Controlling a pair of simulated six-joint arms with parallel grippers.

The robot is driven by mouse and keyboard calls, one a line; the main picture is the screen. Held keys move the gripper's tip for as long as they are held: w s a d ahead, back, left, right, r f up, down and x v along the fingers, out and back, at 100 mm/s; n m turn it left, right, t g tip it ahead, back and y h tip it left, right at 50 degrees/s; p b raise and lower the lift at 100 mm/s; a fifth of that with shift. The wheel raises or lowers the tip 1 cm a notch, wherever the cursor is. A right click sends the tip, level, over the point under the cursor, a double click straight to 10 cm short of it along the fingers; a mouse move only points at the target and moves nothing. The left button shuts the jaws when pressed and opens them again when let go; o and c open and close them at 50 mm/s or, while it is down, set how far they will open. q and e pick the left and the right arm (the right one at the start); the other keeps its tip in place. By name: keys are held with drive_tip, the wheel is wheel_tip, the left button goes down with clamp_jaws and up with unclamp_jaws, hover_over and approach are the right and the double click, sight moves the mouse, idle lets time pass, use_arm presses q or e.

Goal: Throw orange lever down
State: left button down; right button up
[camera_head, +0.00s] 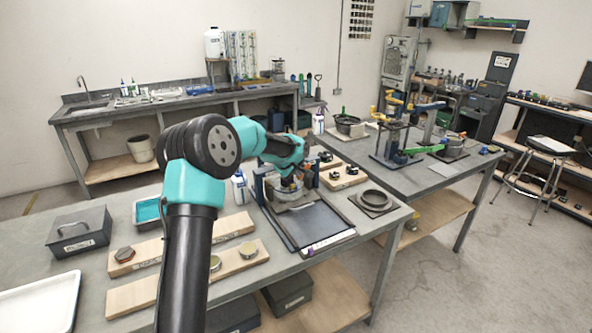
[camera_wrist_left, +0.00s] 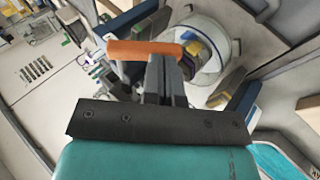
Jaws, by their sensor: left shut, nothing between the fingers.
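The orange lever (camera_wrist_left: 145,49) shows in the left wrist view as a short orange bar lying crosswise at the tips of my left gripper (camera_wrist_left: 163,62). Whether the fingers touch it I cannot tell. The two grey fingers are together, with nothing between them. In the head view my left arm reaches over the near table to the blue-posted lever frame (camera_head: 259,184). My left gripper there is small and partly hidden among the frame parts, and the orange lever is not clear. My right gripper is not in view.
A dark tray (camera_head: 322,235) lies in front of the frame, and a dark ring on a square plate (camera_head: 375,201) to its right. A grey box (camera_head: 80,230), wooden boards (camera_head: 240,259) and a white tray (camera_head: 40,303) occupy the table's left part.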

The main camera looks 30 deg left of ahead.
sight(297, 178)
use_arm(q)
drive_tip(key=shift+w+d+f, duration=0.1)
drive_tip(key=shift+w+f, duration=0.05)
drive_tip(key=shift+f, duration=0.45)
drive_tip(key=shift+w+d+f, duration=0.1)
drive_tip(key=shift+w+f, duration=0.05)
drive_tip(key=shift+f, duration=0.45)
drive_tip(key=shift+w+d+f, duration=0.15)
drive_tip(key=shift+w+f, duration=0.2)
drive_tip(key=shift+f, duration=0.2)
drive_tip(key=shift+w, duration=0.1)
drive_tip(key=shift+s+a, duration=0.25)
drive_tip(key=shift+s, duration=0.3)
drive_tip(key=s+a, duration=0.4)
drive_tip(key=s, duration=0.8)
